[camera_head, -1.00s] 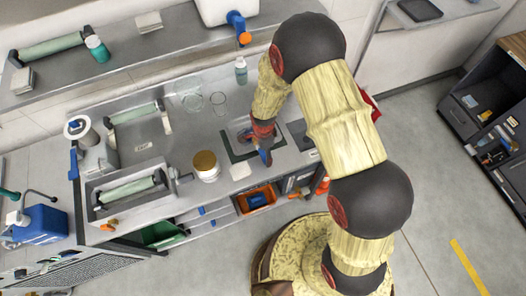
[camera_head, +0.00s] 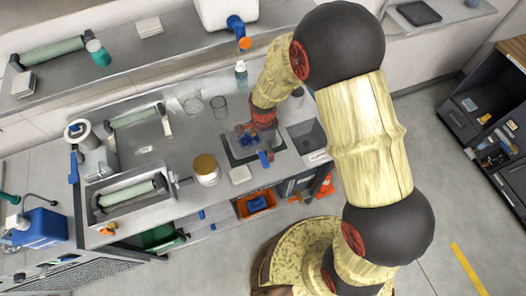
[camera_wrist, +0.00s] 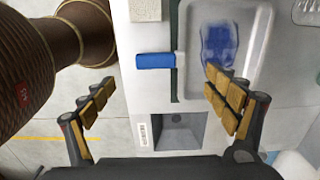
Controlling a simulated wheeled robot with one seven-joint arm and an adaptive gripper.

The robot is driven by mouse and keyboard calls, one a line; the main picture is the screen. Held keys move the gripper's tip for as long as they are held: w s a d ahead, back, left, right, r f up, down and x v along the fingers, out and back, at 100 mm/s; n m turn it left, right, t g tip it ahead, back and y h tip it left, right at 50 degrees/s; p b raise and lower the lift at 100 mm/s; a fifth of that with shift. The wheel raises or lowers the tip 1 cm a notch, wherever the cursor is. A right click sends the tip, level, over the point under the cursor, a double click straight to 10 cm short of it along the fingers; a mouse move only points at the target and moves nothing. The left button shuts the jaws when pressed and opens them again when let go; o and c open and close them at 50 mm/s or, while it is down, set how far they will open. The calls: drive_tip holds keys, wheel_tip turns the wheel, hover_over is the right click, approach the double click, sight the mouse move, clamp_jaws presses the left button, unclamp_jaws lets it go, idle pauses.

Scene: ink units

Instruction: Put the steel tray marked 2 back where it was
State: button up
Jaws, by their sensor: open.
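A shallow steel tray (camera_wrist: 262,72) with a blue ink smear (camera_wrist: 218,44) lies on a dark green mat at the upper right of the wrist view. A blue handle or tab (camera_wrist: 155,61) sticks out at its left edge. No number can be read on it. In the head view the tray (camera_head: 243,152) lies on the bench under my arm's end, partly hidden. My gripper (camera_wrist: 160,80) is open and empty. Its right finger overlaps the tray in the wrist view; its left finger is over the floor side. I cannot tell the height between them.
A square basin (camera_head: 308,136) is right of the tray. A white block (camera_head: 240,174) and a jar with a tan lid (camera_head: 205,168) stand left and in front. Glass beakers (camera_head: 219,107) and a bottle (camera_head: 241,73) stand behind. An orange bin (camera_head: 256,201) is below.

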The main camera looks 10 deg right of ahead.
drive_tip(key=s+d+r+n+t, duration=0.1)
drive_tip(key=s+d+r+n, duration=0.15)
drive_tip(key=r, duration=0.65)
drive_tip(key=s+d+r+n+t, duration=0.1)
drive_tip(key=d+r+n, duration=0.15)
drive_tip(key=r, duration=0.55)
drive_tip(key=s+d+r+n+t, duration=0.1)
drive_tip(key=d+r+n, duration=0.15)
drive_tip(key=r, duration=0.65)
drive_tip(key=s+d+r+n+t, duration=0.1)
drive_tip(key=s+d+r+n, duration=0.2)
drive_tip(key=s+r, duration=0.2)
drive_tip(key=s+d+r+n+t, duration=0.1)
drive_tip(key=s+d+r+n, duration=0.2)
drive_tip(key=s, duration=0.5)
wheel_tip(320, 180, up, 2)
drive_tip(key=shift+s+d+r+n+t, duration=0.15)
drive_tip(key=shift+s+r+n+t, duration=0.2)
drive_tip(key=shift+n, duration=0.3)
drive_tip(key=shift+f, duration=0.15)
